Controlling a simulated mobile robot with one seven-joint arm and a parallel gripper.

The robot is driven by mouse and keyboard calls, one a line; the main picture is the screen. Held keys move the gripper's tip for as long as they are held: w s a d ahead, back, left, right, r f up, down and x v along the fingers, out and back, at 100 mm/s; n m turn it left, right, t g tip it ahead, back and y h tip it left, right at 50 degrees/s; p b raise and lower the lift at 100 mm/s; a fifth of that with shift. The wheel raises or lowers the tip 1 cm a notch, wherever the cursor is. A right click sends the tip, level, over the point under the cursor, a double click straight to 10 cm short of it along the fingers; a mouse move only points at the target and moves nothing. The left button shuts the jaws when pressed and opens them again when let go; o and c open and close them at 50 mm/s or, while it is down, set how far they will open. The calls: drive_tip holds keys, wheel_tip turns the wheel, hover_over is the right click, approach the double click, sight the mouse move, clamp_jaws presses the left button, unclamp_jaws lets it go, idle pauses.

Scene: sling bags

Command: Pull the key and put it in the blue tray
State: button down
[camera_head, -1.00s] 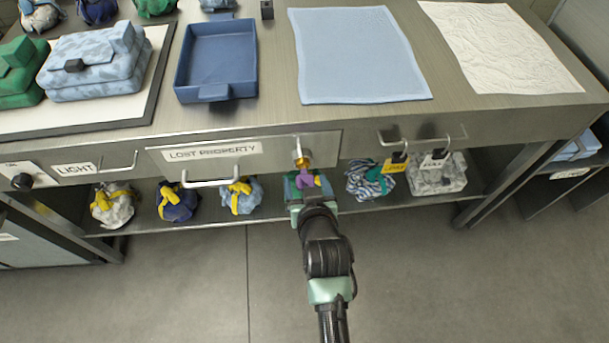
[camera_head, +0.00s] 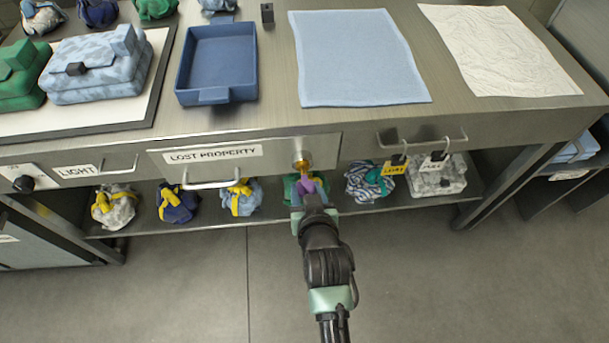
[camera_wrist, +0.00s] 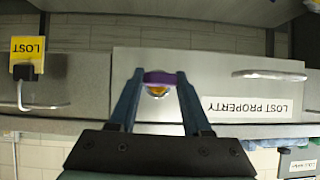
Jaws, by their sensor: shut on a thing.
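The key's purple head (camera_head: 308,187) is between the fingers of my gripper (camera_head: 308,196), in front of the drawer labelled LOST PROPERTY. In the wrist view, the purple head (camera_wrist: 158,76) spans the two fingertips of my gripper (camera_wrist: 158,82). The round gold lock (camera_head: 301,164) is on the drawer front just beyond the key; I cannot tell whether the key's shaft is still inside it. The blue tray (camera_head: 214,96) stands empty on the worktop, up and left of the gripper.
The drawer handle (camera_head: 211,184) sticks out left of the lock. A rail (camera_head: 422,139) with hooks and tags hangs at the right. Tied bags (camera_head: 178,202) stand on the shelf below. A light blue cloth (camera_head: 358,60) lies right of the tray.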

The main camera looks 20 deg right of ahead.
drive_tip(key=shift+s+a+p, duration=0.2)
drive_tip(key=shift+s+p, duration=0.15)
drive_tip(key=shift+s, duration=0.4)
drive_tip(key=shift+s+a+p, duration=0.25)
drive_tip(key=shift+s+p, duration=0.05)
drive_tip(key=shift+s, duration=0.5)
drive_tip(key=shift+s+a+p, duration=0.2)
drive_tip(key=shift+s+p, duration=0.15)
drive_tip(key=shift+s, duration=0.4)
drive_tip(key=shift+s+a+p, duration=0.3)
drive_tip(key=shift+s+p, duration=0.15)
drive_tip(key=shift+s, duration=0.55)
drive_tip(key=shift+s+a+p, duration=0.3)
drive_tip(key=shift+s+p, duration=0.15)
drive_tip(key=shift+s, duration=0.5)
drive_tip(key=shift+r, duration=0.1)
